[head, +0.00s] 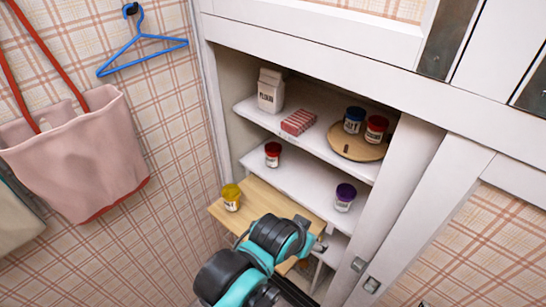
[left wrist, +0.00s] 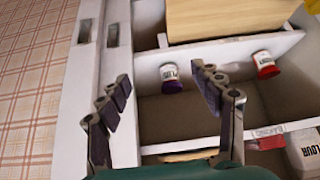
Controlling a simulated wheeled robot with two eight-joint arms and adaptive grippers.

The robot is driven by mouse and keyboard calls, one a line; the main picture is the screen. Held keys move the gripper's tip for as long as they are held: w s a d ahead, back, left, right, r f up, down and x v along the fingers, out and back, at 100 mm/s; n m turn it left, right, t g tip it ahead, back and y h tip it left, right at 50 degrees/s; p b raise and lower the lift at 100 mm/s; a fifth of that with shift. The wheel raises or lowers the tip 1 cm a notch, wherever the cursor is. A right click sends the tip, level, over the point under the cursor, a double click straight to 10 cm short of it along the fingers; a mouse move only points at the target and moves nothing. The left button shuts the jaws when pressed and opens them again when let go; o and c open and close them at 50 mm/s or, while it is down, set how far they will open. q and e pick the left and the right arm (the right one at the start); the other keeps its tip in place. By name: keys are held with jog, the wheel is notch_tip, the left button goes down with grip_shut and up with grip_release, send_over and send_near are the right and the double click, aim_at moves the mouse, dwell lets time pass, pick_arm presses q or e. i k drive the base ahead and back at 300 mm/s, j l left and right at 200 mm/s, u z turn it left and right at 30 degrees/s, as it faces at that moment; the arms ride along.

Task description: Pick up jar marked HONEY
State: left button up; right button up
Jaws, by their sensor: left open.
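No label reading HONEY is legible. A yellow-lidded jar (head: 231,198) stands on the left end of a wooden board; its label is too small to read. A purple-lidded jar (head: 344,197) stands on the middle shelf; in the left wrist view this jar (left wrist: 172,78) has a label that seems to read PLUM. A red-lidded jar (head: 272,154) is farther left on that shelf, and also shows in the left wrist view (left wrist: 264,64). My left gripper (left wrist: 161,76) is open and empty, its fingers framing the purple-lidded jar from a distance. My right gripper is not in view.
Above, a round wooden turntable (head: 338,146) holds a blue-lidded jar (head: 353,121) and another red-lidded jar (head: 376,129). A red box (head: 298,122) and a flour bag (head: 270,92) share that shelf. The white cabinet post (head: 385,205) stands close on the right.

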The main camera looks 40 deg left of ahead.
aim_at(230, 193)
jog(key=u, duration=1.7)
